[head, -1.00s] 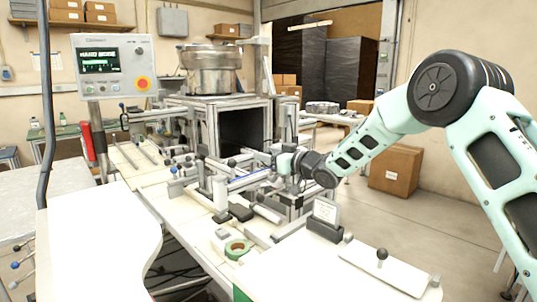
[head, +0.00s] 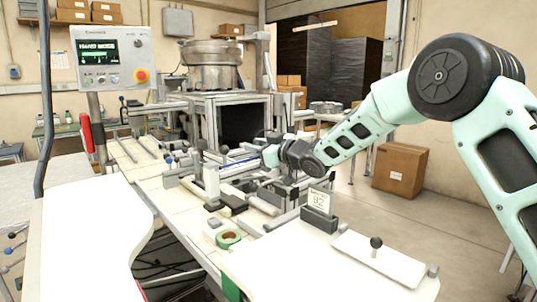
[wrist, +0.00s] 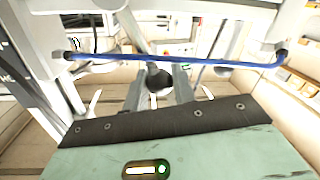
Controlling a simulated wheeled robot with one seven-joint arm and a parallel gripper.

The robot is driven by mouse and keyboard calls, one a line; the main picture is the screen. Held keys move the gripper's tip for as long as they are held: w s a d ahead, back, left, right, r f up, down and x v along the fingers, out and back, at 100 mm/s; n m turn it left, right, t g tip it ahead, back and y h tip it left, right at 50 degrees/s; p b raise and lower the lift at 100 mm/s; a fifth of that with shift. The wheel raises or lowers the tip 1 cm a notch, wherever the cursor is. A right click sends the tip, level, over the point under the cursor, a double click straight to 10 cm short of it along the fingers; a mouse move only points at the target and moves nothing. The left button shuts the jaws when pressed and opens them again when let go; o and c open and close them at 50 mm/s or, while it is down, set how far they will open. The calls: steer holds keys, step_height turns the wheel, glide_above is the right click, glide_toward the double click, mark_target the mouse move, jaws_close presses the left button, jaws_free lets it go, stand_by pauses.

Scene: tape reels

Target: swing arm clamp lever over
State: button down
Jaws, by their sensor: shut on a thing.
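My gripper (head: 268,156) is over the fixtures in the middle of the bench, its arm reaching in from the right. In the wrist view my gripper (wrist: 158,88) has its two grey fingers close together, shut on a dark round knob (wrist: 157,80). I take this to be the end of the clamp lever; the lever's shaft and pivot are hard to make out. A blue rod (wrist: 200,61) runs crosswise just beyond the knob. In the head view the knob is hidden by the gripper.
A green tape reel (head: 229,238) lies on the bench front. A dark card stand (head: 319,219) and a white plate with a black ball knob (head: 376,242) are at right. A control panel (head: 112,57) stands at left. Metal posts and rails crowd the gripper.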

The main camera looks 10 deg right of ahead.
steer(key=a+f+n+b, duration=0.1)
steer(key=b, duration=0.1)
steer(key=s+f+n+b, duration=0.1)
steer(key=n+b, duration=0.1)
steer(key=a+f+n+b, duration=0.1)
steer(key=n+b, duration=0.1)
steer(key=b, duration=0.1)
steer(key=shift+s+a+h, duration=0.3)
steer(key=shift+s+a, duration=0.05)
steer(key=shift+s, duration=0.05)
steer(key=shift+s+a+f+b, duration=0.15)
steer(key=shift+a+f+b, duration=0.1)
steer(key=shift+b, duration=0.25)
steer(key=c, duration=1.2)
jaws_free()
steer(key=shift+o, duration=0.2)
steer(key=shift+f, duration=0.1)
